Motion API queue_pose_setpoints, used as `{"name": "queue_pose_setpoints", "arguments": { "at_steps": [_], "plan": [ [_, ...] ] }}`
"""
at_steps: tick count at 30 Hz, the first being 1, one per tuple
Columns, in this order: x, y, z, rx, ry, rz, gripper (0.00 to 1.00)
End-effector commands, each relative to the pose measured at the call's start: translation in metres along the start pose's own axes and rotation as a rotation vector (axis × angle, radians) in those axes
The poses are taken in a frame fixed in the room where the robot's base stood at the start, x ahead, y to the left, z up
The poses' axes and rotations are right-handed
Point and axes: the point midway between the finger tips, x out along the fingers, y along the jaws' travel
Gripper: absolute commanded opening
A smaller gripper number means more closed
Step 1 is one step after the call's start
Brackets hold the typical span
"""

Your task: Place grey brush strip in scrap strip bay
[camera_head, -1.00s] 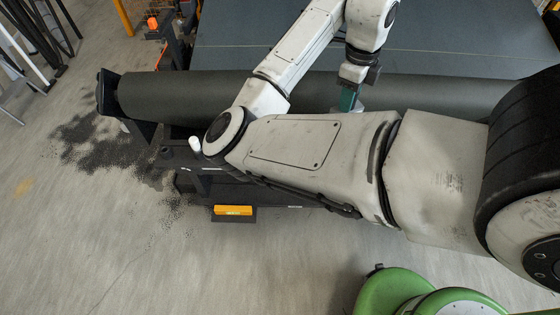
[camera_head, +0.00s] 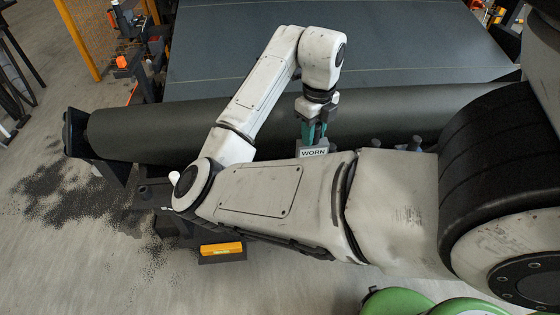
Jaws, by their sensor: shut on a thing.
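My gripper (camera_head: 313,134), with teal fingers, is in the middle of the head view, just in front of the dark roller. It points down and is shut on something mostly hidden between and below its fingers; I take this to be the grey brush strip. A light grey piece marked "WORN" (camera_head: 313,152) shows right at the fingertips. I cannot tell whether it belongs to the held strip or to the scrap strip bay. My forearm hides what lies below it, and no other part of a bay can be made out.
The long dark roller (camera_head: 230,125) runs across behind my gripper, with a grey-blue turf sheet (camera_head: 350,45) beyond. Small grey posts (camera_head: 415,143) stand right of the gripper. A yellow-orange block (camera_head: 221,248) sits low in front. Dark granules (camera_head: 80,200) litter the floor at left.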

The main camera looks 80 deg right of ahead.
Motion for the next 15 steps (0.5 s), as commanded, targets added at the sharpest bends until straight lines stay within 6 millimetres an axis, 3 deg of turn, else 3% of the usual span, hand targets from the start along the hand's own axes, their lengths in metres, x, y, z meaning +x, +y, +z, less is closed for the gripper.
{"name": "queue_pose_setpoints", "arguments": {
  "at_steps": [5,9,15],
  "plan": [
    [0.021,0.021,0.035,-0.008,0.003,-0.001,0.00],
    [0.046,0.029,0.051,-0.004,0.003,-0.001,0.00],
    [0.064,0.037,0.066,-0.001,0.000,0.000,0.00]
  ]
}}
